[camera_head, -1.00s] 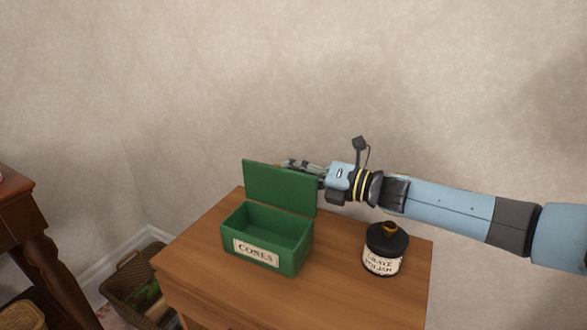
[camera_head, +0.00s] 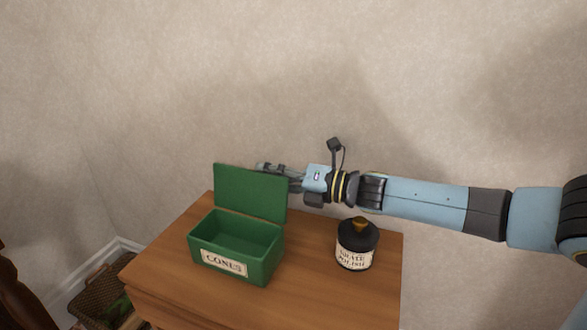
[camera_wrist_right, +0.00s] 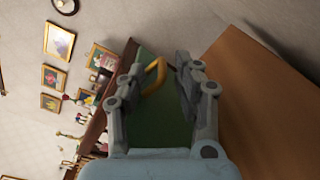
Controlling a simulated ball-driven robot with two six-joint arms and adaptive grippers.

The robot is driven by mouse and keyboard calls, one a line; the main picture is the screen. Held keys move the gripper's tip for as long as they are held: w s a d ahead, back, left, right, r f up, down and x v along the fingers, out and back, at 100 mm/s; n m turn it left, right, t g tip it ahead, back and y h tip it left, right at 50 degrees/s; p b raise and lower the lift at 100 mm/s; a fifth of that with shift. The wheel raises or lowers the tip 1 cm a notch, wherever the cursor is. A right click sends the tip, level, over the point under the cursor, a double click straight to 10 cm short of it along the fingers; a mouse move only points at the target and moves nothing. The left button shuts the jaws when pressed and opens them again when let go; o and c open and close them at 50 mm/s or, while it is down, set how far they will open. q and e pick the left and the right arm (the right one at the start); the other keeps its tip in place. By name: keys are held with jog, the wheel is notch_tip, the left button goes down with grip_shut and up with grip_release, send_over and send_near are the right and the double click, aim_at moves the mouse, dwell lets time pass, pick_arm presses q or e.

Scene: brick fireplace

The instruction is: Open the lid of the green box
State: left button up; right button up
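The green box (camera_head: 222,262) with a "CONES" label stands on the small wooden table. Its lid (camera_head: 250,192) is raised, standing about upright at the back edge, and the inside looks empty. My right gripper (camera_head: 268,167) is behind the lid, with its fingers partly hidden by it. The green lid (camera_wrist_right: 155,122) shows beyond the fingers. My left gripper is not in view.
The wall is close behind. A wicker basket (camera_head: 97,295) is on the floor at the left.

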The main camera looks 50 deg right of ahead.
jog(key=v, duration=1)
jog(key=shift+s, duration=0.25)
jog(key=shift+d, duration=0.15)
jog(key=shift+f, duration=0.1)
